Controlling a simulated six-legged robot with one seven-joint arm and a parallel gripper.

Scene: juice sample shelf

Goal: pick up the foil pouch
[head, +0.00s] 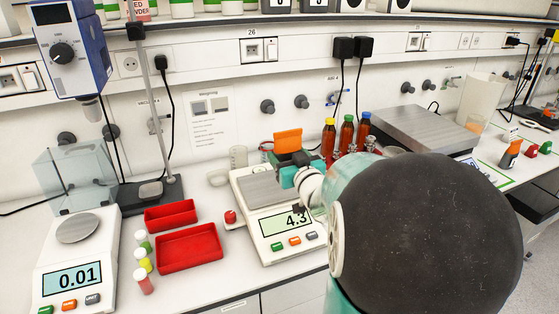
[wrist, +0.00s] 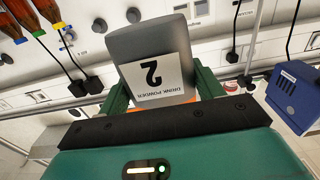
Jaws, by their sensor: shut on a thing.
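The foil pouch (wrist: 140,45) is grey, with a white label reading "DRINK POWDER 2" upside down in the wrist view. My gripper (wrist: 162,92) is shut on it, with a green finger at each side and some orange showing at the pouch's near end. In the head view my gripper (head: 290,158) is over the back of the middle scale (head: 259,190). An orange piece (head: 288,142), apparently the pouch's top, stands up from between the fingers. The rest of the pouch is hidden there, so I cannot tell whether it touches anything.
Red trays (head: 188,250), small vials (head: 143,282) and another scale (head: 75,265) are at left. A grey plate (head: 415,130) lies at right. The wall with sockets is close behind.

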